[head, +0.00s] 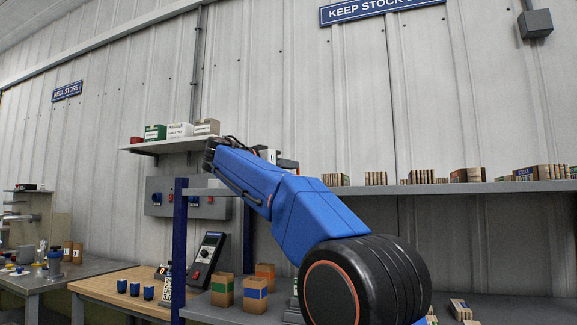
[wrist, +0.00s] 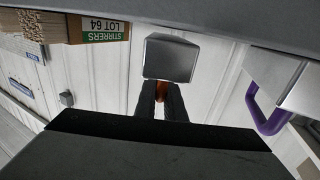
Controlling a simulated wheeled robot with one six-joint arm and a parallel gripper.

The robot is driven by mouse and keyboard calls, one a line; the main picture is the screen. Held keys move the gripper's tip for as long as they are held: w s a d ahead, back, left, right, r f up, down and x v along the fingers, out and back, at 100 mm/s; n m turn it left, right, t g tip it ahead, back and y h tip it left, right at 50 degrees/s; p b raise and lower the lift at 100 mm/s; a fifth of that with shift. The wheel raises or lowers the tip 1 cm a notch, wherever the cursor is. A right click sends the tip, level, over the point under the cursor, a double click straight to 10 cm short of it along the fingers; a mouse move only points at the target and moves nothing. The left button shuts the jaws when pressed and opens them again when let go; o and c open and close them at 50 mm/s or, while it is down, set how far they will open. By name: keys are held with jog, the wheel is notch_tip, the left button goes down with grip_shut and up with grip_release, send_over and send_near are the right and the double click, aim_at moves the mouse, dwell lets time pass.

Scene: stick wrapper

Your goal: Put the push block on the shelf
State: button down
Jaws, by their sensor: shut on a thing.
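My gripper (wrist: 162,90) shows in the wrist view with its two dark fingers shut on an orange part that joins a grey block (wrist: 172,57). I take this to be the push block. The orange part is mostly hidden between the fingers. In the head view my blue arm reaches up and left, with its dark end (head: 211,152) over the left end of the long grey shelf (head: 450,188). The block is hard to make out there. I cannot tell whether it touches the shelf.
A carton marked STIRRERS (wrist: 102,30) shows upside down in the wrist view. A grey item with a purple handle (wrist: 266,110) is at its right. Several cartons and stick bundles (head: 376,178) stand on the long shelf. A smaller wall shelf (head: 165,146) holds boxes behind.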

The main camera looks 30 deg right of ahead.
jog(key=shift+f, duration=0.4)
jog(key=c, duration=1.8)
grip_release()
jog(key=shift+o, duration=0.2)
jog(key=v, duration=1.7)
jog(key=shift+a, duration=0.2)
jog(key=shift+s, duration=0.15)
